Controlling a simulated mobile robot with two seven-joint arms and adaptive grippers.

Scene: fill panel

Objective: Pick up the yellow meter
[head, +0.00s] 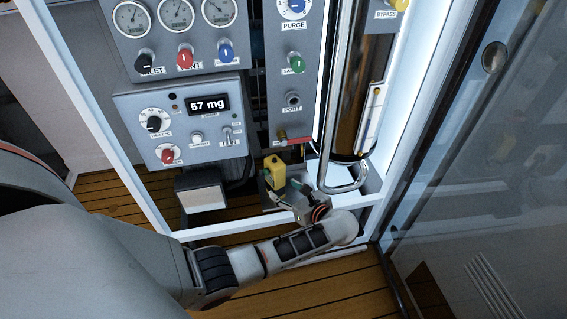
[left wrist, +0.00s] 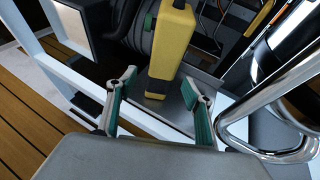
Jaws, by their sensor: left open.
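The yellow meter (head: 275,173) stands upright on a small grey shelf (head: 292,203) low inside the panel frame. It also shows in the left wrist view (left wrist: 173,45), where its top runs out of the picture and its base has a dark patch. My left gripper (head: 284,200) is at the front of the shelf, near the foot of the meter. In the left wrist view its green-padded fingers (left wrist: 160,105) are spread wide, with the meter beyond and between them, not gripped. My right gripper is in neither view.
A bent metal tube (head: 345,185) stands close to the right of the meter. A grey control box with a "57 mg" display (head: 207,104) hangs above left. A white frame bar (head: 225,230) crosses in front, low down. A glass door (head: 480,170) stands at the right.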

